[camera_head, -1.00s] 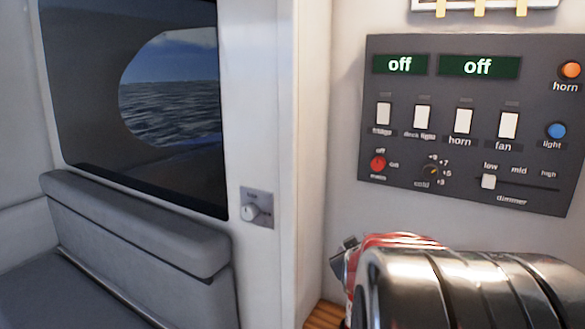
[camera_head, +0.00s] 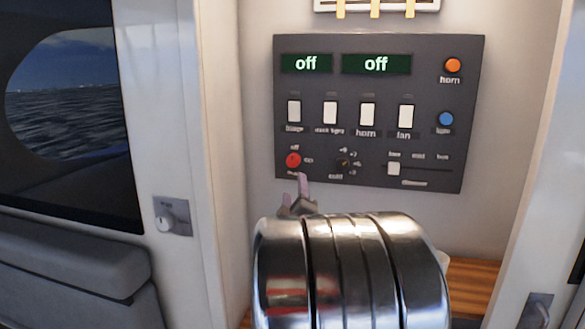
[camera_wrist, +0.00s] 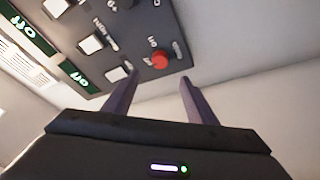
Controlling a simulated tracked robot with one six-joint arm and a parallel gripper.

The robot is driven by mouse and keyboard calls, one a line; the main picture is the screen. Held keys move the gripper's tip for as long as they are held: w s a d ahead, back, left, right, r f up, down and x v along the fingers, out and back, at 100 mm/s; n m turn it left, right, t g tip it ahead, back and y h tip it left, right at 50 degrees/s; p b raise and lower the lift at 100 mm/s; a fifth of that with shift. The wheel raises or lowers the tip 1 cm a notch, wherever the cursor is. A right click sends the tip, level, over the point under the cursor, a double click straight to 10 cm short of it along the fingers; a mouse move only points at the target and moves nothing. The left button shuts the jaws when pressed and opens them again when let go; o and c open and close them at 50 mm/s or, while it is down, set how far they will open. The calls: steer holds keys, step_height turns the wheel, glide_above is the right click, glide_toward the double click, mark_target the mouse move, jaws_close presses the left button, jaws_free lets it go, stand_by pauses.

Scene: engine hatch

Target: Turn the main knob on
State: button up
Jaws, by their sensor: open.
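The main knob (camera_head: 293,160) is a round red knob at the lower left of the dark control panel (camera_head: 375,182). Its small labels are blurred, so I cannot tell its setting for sure. My gripper (camera_head: 296,189) is in front of the panel's lower left, just below the red knob in the head view, partly hidden behind my arm. In the wrist view, my gripper (camera_wrist: 159,77) is open and empty. The red knob (camera_wrist: 160,59) shows between and beyond its fingertips, with no contact visible. Both panel displays (camera_head: 340,64) read "off".
A small dark dial (camera_head: 343,163) is just right of the red knob. White switches (camera_head: 330,112), a dimmer slider (camera_head: 394,168), an orange button (camera_head: 453,65) and a blue button (camera_head: 446,119) share the panel. A wall knob (camera_head: 167,221) is on the left post.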

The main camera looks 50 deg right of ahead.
mark_target(294, 163)
steer(key=x, duration=1.3)
steer(key=shift+w+d+r, duration=0.15)
steer(key=shift+w+d, duration=0.05)
steer(key=shift+w, duration=0.05)
steer(key=shift+c, duration=0.3)
